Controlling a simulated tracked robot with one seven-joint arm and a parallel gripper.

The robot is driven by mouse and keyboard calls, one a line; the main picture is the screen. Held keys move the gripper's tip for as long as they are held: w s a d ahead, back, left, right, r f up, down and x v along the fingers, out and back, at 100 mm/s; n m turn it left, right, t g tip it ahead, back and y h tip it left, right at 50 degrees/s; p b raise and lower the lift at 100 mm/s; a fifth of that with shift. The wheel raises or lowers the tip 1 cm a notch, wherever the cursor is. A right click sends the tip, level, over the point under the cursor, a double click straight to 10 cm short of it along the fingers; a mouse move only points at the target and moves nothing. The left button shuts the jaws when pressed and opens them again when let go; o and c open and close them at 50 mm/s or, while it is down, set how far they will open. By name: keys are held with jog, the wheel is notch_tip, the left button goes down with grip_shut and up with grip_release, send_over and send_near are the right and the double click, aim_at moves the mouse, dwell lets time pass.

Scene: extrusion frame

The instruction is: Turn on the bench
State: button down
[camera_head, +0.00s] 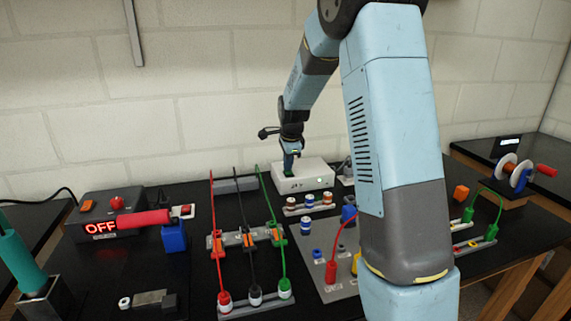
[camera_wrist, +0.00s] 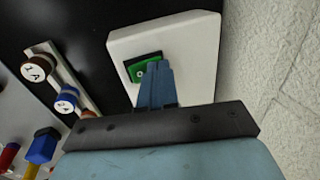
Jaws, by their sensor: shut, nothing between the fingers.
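A white box (camera_head: 312,176) stands at the back of the black bench and has a small lit green dot on its front. In the wrist view the white box (camera_wrist: 190,40) carries a green rocker switch (camera_wrist: 140,66) in a dark frame on its top. My gripper (camera_wrist: 154,68) is shut, and its blue fingertips are at the switch and hide part of it. I cannot tell whether they press on it. In the head view my gripper (camera_head: 289,168) points down at the left part of the box. A power unit (camera_head: 105,215) at the left shows a red "OFF" display.
Red, black and green cables with clips (camera_head: 247,238) stand left of centre. A row of labelled round terminals (camera_head: 309,202) is in front of the white box. A grey plug board (camera_head: 330,285) lies nearer. The wall is close behind the box.

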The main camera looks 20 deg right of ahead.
aim_at(289, 172)
jog(key=shift+s, duration=0.1)
jog(key=shift+s+r, duration=0.15)
jog(key=shift+s, duration=0.55)
notch_tip(289, 172, up, 14)
dwell(0.7)
